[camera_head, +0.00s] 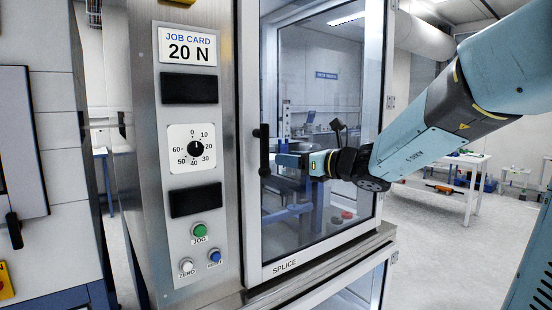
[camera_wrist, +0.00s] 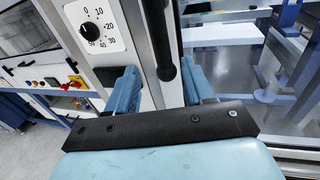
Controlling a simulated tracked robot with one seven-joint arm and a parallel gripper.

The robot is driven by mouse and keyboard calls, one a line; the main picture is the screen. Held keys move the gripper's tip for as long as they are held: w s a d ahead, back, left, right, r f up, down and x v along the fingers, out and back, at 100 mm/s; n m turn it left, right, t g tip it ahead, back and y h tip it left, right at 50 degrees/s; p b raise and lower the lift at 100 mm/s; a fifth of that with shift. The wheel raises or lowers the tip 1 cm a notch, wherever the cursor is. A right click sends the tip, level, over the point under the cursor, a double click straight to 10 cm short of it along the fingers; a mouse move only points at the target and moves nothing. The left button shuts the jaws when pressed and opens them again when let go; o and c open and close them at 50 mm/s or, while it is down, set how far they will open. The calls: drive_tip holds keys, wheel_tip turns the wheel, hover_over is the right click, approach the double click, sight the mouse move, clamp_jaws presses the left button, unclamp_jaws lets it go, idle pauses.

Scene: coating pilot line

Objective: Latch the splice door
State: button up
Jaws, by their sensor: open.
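The splice door (camera_head: 255,215) is a glass panel in a pale metal frame, marked SPLICE at its foot. It looks closed or nearly so; I cannot tell whether it is latched. Its black upright handle (camera_head: 264,150) is on the left frame bar, and it also shows in the wrist view (camera_wrist: 158,40). My gripper (camera_head: 282,160) is at the handle, just right of it in the head view. In the wrist view its two blue fingers (camera_wrist: 160,88) are open, with the handle's lower end between them in the picture. I cannot tell whether they touch it.
Left of the door is a steel control panel (camera_head: 153,150) with a dial (camera_head: 195,148), a JOG button (camera_head: 199,230) and a 20 N job card (camera_head: 187,46). A sill (camera_head: 330,262) juts out below the door. Open floor and a white table (camera_head: 445,182) lie to the right.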

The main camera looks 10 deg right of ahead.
drive_tip(key=shift+v, duration=2.15)
drive_tip(key=shift+s+f, duration=0.1)
drive_tip(key=s+a+f+n+g+h, duration=0.1)
drive_tip(key=s+f+n+g+h, duration=0.2)
drive_tip(key=s+n, duration=0.4)
drive_tip(key=s+a+f+n+g, duration=0.2)
drive_tip(key=s+f+n+g, duration=0.25)
drive_tip(key=s+n, duration=0.3)
drive_tip(key=s+d+f+n+h, duration=0.5)
drive_tip(key=s+d+n+h, duration=0.3)
drive_tip(key=n, duration=0.4)
drive_tip(key=d+h, duration=0.1)
drive_tip(key=d, duration=0.1)
drive_tip(key=shift+d+n+t, duration=0.3)
drive_tip(key=shift+n+t, duration=0.05)
drive_tip(key=shift+s, duration=0.1)
